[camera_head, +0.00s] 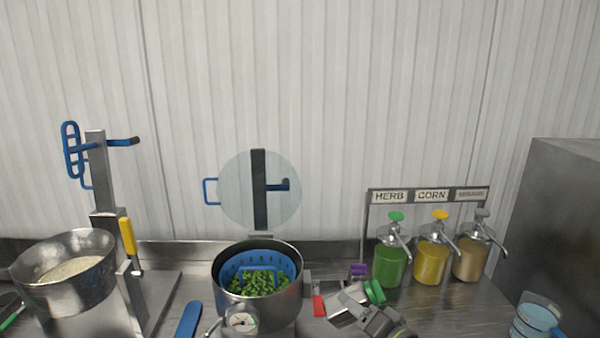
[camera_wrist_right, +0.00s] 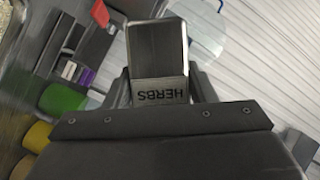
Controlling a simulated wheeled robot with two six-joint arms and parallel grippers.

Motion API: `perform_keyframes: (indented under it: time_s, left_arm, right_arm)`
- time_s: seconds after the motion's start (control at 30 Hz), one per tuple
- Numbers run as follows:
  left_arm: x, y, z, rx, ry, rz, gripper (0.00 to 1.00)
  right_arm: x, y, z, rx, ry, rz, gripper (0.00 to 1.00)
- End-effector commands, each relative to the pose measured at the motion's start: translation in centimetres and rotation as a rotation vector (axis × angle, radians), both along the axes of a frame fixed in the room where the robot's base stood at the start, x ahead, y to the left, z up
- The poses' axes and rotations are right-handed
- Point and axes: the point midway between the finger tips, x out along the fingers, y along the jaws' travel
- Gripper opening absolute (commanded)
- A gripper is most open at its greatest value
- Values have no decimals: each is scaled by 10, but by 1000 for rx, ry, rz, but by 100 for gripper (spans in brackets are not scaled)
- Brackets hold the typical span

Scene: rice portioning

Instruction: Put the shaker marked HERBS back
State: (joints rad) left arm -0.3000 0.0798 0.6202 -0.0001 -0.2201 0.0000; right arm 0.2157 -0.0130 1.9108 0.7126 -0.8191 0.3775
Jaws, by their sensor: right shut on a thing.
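My right gripper (camera_head: 362,316) is in the lower middle right of the head view, shut on a metal shaker (camera_head: 346,301). In the right wrist view the grey shaker (camera_wrist_right: 157,50) sits between the fingers, its HERBS label facing the camera and upside down in the picture. In the head view the shaker looks tilted. A green cap-like part (camera_head: 375,292) shows right beside it; I cannot tell whether it belongs to the shaker. The shaker's lower end and contact with anything below are unclear. My left gripper is not in view.
A purple item (camera_head: 359,270) and a red item (camera_head: 319,306) are close by the shaker. A pot (camera_head: 302,290) with a blue basket of green vegetables stands left. Pump bottles of green (camera_head: 389,266), yellow (camera_head: 431,262) and tan sauce (camera_head: 471,258) stand right. A rice pan (camera_head: 108,285) is far left.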

Motion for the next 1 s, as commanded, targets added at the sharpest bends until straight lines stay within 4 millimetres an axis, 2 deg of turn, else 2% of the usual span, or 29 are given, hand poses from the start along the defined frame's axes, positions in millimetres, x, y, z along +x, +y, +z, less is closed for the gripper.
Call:
perform_keyframes:
  time_s: [0.03,0.1,0.33,0.47,0.57,0.73,0.9,1.0]
  left_arm:
    - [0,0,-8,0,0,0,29]
    - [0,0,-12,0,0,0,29]
    - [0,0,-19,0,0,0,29]
    - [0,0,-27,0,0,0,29]
    - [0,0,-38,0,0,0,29]
    - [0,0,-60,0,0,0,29]
    - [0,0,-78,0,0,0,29]
    - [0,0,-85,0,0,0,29]
  right_arm:
    - [0,0,-4,31,-2,-1,24]
    - [0,0,-4,72,1,0,24]
    - [-1,-1,-4,145,3,-2,24]
    - [-13,-12,-16,153,4,-16,24]
    - [-33,-30,-34,151,3,-36,24]
    - [-83,-60,-64,148,-3,-65,24]
    - [-131,-78,-80,147,-4,-74,24]
    - [-152,-82,-84,147,-2,-72,24]
